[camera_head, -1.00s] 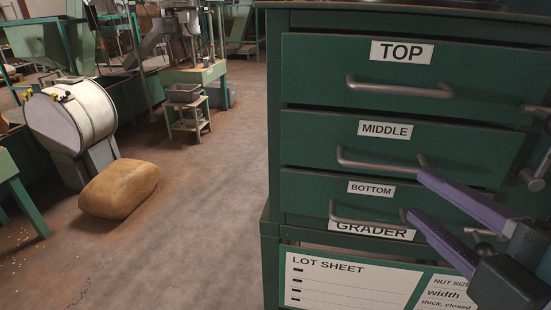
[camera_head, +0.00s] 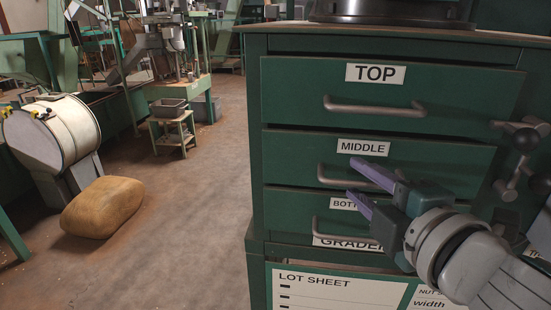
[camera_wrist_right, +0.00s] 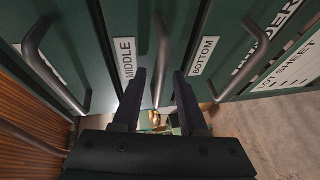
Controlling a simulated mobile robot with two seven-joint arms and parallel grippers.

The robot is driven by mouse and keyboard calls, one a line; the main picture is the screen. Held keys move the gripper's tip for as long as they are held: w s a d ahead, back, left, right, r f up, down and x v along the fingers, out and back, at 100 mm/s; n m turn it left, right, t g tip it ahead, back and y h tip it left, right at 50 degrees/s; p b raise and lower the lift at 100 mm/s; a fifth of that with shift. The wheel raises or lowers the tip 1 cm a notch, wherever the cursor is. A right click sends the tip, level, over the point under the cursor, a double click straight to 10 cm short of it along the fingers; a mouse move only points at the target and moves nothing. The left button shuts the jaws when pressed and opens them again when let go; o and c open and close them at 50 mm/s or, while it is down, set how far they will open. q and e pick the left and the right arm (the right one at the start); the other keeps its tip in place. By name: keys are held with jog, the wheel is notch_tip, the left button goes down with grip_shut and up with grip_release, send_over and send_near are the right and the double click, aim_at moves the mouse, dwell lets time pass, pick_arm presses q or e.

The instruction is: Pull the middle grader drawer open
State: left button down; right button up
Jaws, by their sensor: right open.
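The green middle drawer (camera_head: 290,151), labelled MIDDLE, sits between the top and bottom drawers and looks shut. Its grey bar handle (camera_head: 326,178) also shows in the right wrist view (camera_wrist_right: 161,45). My right gripper (camera_head: 351,179) is open and empty in front of this handle, with purple fingers pointing left in the head view. In the right wrist view, the handle runs lengthwise in line with the gap between the dark fingers (camera_wrist_right: 160,74). I cannot tell if the fingertips reach past the bar. The gripper hides part of the handle and the BOTTOM label. My left gripper is not in view.
The top drawer handle (camera_head: 374,108) is above and the bottom drawer handle (camera_head: 315,228) below, close to my fingers. Dark knobs (camera_head: 524,135) stick out at the cabinet's right. A tan sack (camera_head: 103,207) lies on the floor at left. The floor between is clear.

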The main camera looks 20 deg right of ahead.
jog(key=shift+c, duration=0.4)
grip_shut()
dwell(0.9)
